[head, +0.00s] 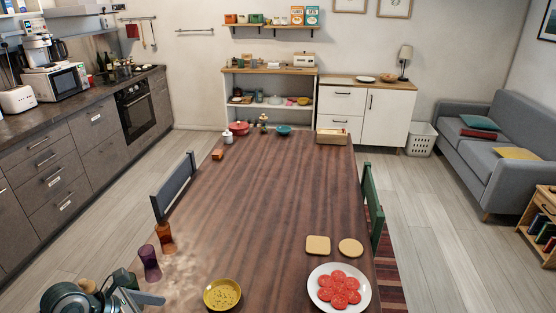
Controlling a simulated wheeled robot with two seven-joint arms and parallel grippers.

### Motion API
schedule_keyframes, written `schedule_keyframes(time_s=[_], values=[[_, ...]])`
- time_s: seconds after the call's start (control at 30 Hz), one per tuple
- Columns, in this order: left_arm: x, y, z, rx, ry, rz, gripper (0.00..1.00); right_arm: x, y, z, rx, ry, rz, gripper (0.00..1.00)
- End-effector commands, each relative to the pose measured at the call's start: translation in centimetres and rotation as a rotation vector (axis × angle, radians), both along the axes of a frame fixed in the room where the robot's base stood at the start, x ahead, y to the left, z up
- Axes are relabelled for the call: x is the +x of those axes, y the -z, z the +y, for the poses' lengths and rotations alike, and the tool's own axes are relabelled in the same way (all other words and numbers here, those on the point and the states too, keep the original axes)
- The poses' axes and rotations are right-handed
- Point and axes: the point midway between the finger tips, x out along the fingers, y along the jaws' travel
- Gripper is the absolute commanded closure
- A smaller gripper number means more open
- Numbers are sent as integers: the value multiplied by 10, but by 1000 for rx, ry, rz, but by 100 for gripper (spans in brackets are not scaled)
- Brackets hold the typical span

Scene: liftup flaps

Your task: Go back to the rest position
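A grey metallic shape with a rounded body and a flat finger-like part, which looks like my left gripper (142,297), is at the lower left edge of the dining table (270,200). It is cut off by the bottom of the head view, and I cannot tell whether it is open or shut. Dark green and brown items crowd beside it, so what it touches is unclear. I see no object clearly held. My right gripper is not in view.
A purple cup (149,263), an orange-brown glass (165,238), a yellow bowl (222,295) and a white plate (364,297) of red slices stand near the front. Chairs flank the table: dark (175,186) left, green (372,207) right. The middle tabletop is clear.

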Motion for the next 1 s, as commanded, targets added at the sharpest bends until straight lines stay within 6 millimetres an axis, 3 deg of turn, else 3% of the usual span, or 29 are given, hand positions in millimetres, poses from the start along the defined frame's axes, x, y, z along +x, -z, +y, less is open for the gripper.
schedule_keyframes(time_s=[0.27,0.43,0.57,0.67,0.8,0.9,1.0], values=[[-5,-32,-59,-291,-11,-56,0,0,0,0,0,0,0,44],[-9,-78,-101,-605,-64,-95,0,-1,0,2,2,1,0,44],[-9,-126,-117,-909,-161,-114,0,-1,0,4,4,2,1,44],[-7,-159,-114,-1135,-263,-115,0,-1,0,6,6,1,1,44],[-1,-190,-89,-1435,-450,-97,0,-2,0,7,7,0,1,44],[4,-198,-63,-1631,-613,-67,0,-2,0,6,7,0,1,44],[8,-192,-32,-1807,-800,-23,0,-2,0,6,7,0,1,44]])
